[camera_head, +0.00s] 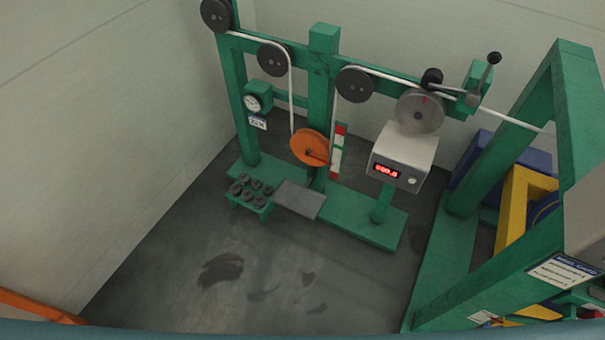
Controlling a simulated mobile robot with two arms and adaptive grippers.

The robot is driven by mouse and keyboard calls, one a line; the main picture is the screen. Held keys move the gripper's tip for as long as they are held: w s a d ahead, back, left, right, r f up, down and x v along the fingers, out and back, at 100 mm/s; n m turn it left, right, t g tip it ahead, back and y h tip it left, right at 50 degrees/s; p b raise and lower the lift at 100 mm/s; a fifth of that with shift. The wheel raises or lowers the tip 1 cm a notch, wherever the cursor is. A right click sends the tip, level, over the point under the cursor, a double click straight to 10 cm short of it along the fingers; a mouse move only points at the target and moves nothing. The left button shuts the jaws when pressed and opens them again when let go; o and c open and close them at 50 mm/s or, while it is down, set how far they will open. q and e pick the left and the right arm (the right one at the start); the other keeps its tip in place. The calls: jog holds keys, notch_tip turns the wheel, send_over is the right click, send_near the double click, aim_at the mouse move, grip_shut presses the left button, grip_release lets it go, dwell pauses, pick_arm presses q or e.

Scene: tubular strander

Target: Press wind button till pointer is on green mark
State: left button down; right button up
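An upright scale (338,153) with red, white and green bands stands behind the orange wheel (309,147), which hangs on the wire at the green frame. A thin reddish pointer (321,158) seems to reach from the wheel towards the scale, apparently below the green band (339,141); its exact tip is too small to tell. No button can be clearly identified as the wind button. A pale round knob or button (412,181) sits on the grey box (406,149) beside its red digital display (386,171). Neither gripper is in view.
The green frame (324,70) carries dark pulleys (354,84), a gauge (254,101) and a lever (487,75). A small green stand (250,201) holds several dark weights. A green machine frame (572,120) with a label (563,271) fills the right. Floor (235,285) at centre is clear.

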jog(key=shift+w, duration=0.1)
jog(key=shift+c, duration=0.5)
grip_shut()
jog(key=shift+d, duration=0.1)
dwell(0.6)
